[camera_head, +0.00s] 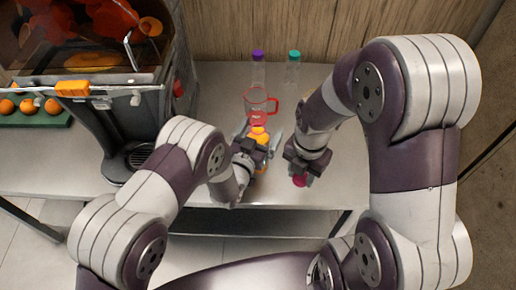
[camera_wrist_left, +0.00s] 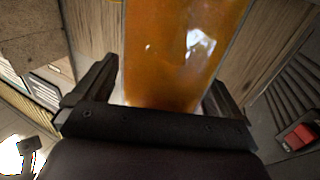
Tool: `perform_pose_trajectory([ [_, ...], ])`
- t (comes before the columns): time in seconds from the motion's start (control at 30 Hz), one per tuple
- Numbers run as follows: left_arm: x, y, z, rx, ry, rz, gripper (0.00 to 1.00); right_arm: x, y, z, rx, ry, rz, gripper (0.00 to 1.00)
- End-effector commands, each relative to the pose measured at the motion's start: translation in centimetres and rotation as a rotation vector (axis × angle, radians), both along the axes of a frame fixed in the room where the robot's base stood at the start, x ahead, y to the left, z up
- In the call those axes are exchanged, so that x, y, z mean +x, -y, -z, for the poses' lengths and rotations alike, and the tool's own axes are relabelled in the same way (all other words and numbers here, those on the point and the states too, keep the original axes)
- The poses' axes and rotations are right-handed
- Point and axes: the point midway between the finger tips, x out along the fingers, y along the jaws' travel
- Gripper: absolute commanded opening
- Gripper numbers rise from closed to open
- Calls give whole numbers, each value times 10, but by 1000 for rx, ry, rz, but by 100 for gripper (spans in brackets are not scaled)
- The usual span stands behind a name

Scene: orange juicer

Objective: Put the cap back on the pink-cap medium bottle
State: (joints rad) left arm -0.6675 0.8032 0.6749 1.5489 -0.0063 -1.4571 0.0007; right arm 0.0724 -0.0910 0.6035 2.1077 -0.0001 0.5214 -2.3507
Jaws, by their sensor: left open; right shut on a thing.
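A bottle full of orange juice (camera_head: 262,138) stands on the table near its front edge, partly hidden by my left gripper. No cap shows on its top. In the left wrist view the juice bottle (camera_wrist_left: 180,55) fills the space between the fingers. My left gripper (camera_wrist_left: 160,90) is open around it, and I cannot tell whether either finger touches. The left gripper also shows in the head view (camera_head: 257,145). My right gripper (camera_head: 300,174) is shut on the pink cap (camera_head: 299,181), held to the right of the bottle near the table's front edge.
A clear jug with a red rim and handle (camera_head: 262,104) stands just behind the bottle. A purple-capped bottle (camera_head: 258,72) and a teal-capped bottle (camera_head: 293,72) stand at the back. The juicer (camera_head: 125,115) and a green tray of oranges (camera_head: 62,119) are at left.

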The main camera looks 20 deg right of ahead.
Motion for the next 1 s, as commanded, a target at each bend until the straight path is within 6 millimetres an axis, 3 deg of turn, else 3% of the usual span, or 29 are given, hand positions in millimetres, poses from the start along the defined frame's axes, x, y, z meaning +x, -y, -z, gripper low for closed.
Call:
perform_pose_trajectory([
  [0.27,0,0,0,1,-1,0,99,0,0,0,0,0,0,13],
  [0.5,0,0,0,1,-1,0,24,0,0,0,0,0,0,13],
  [0.57,0,0,0,1,-1,0,4,0,0,0,0,0,0,13],
  [0.6,0,0,0,1,-1,0,0,0,0,0,0,0,0,13],
  [1.0,4,1,-9,-3,4,-1,0,0,0,-4,0,0,0,13],
])
